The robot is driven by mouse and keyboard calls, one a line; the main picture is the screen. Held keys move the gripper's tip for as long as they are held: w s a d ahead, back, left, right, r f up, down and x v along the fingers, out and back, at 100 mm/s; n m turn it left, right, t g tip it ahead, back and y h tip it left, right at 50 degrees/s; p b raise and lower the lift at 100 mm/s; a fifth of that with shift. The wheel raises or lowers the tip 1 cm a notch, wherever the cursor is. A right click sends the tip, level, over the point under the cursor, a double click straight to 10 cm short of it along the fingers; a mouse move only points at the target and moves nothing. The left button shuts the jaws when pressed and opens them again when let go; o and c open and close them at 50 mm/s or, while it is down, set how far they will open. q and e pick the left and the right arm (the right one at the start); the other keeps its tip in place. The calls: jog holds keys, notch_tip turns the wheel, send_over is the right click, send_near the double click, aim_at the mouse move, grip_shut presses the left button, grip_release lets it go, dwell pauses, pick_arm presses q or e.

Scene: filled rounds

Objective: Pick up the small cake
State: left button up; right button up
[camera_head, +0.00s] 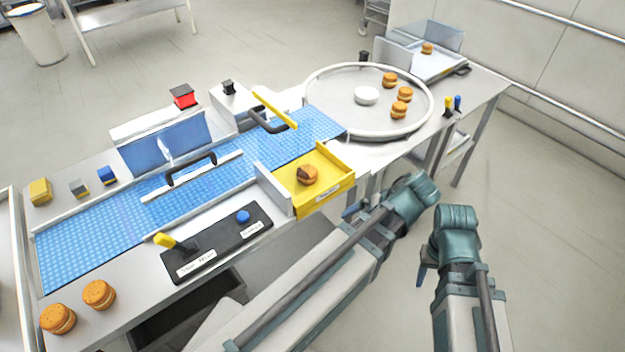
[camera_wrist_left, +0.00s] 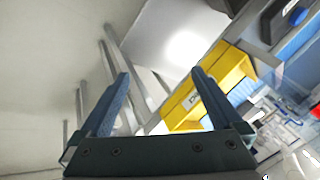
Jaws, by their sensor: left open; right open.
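Several round, filled cakes with orange-brown tops are in the head view; I cannot tell for sure which is the small cake. One cake (camera_head: 307,175) with a dark patch lies in the yellow tray (camera_head: 338,191) at the conveyor's side. Several more, such as this one (camera_head: 399,108), sit on the round turntable (camera_head: 335,115). My left gripper (camera_wrist_left: 160,74) is open and empty in the left wrist view, with the yellow tray (camera_wrist_left: 229,68) beyond its right finger. My right gripper (camera_head: 424,268) is open, right of the tray over the floor, mostly hidden by its wrist.
Two cakes (camera_head: 98,294) lie at the front left table corner. Another cake (camera_head: 427,48) sits in the clear-walled tray at the far right. A blue conveyor (camera_head: 95,243) with a black-handled gate (camera_head: 190,168) and a black lever panel (camera_head: 217,246) lie left of my arms. The floor at right is clear.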

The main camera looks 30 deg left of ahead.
pick_arm(q)
jog(key=w+a+n+y+b, duration=0.2)
jog(key=w+a+n+y, duration=0.15)
jog(key=a+n, duration=0.2)
jog(key=n+t+y+b, duration=0.1)
jog(key=n+y+b, duration=0.25)
jog(key=n, duration=0.25)
send_near(312, 173)
jog(key=b+x, duration=0.2)
jog(key=x, duration=0.4)
jog(key=shift+w+a+b, duration=0.15)
jog(key=shift+a+b, duration=0.15)
jog(key=shift+b, duration=0.1)
jog(key=shift+a, duration=0.2)
pick_arm(e)
notch_tip(312, 173, down, 10)
jog(key=shift+r, duration=0.15)
pick_arm(q)
jog(key=shift+a+f+b, duration=0.35)
jog(key=b+x, duration=0.2)
jog(key=x, duration=0.1)
jog(key=shift+a+f, duration=0.2)
jog(key=shift+f, duration=0.05)
jog(key=shift+w+a+f, duration=0.15)
jog(key=shift+a, duration=0.2)
pick_arm(e)
notch_tip(312, 173, down, 3)
jog(key=shift+r, duration=0.15)
pick_arm(q)
jog(key=c, duration=0.8)
